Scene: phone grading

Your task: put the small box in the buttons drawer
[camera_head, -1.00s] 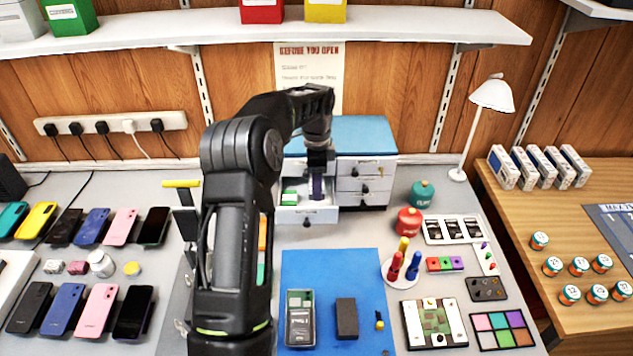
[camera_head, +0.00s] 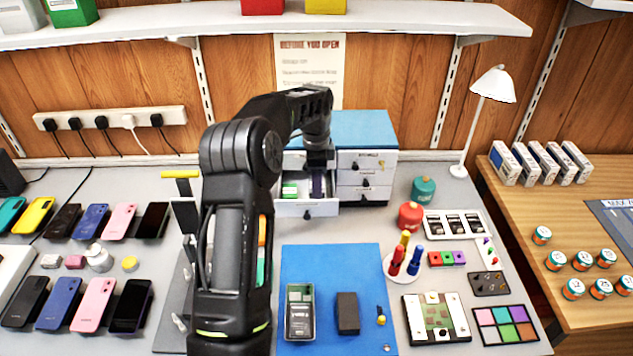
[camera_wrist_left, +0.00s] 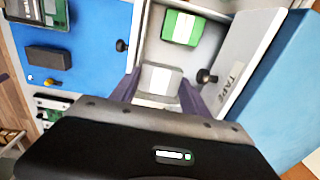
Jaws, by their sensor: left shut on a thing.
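My left gripper (camera_head: 317,190) reaches down over an open white drawer (camera_head: 308,209) of the blue-topped cabinet. In the left wrist view, the gripper (camera_wrist_left: 157,92) is shut on a small grey box (camera_wrist_left: 160,78) with a pale label, which shows between its two fingers. The box is inside the drawer's outline; I cannot tell whether it touches the floor. A green box (camera_wrist_left: 182,27) lies beside it in the drawer, and also shows in the head view (camera_head: 290,188). The open drawer's own label is not readable. My right gripper is not in view.
A closed drawer front (camera_wrist_left: 245,68) marked TAPE stands beside the opening, with a dark knob. The blue mat (camera_head: 330,262) in front holds an opened phone and a dark block (camera_head: 347,313). Red and teal jars (camera_head: 411,215) stand right of the cabinet.

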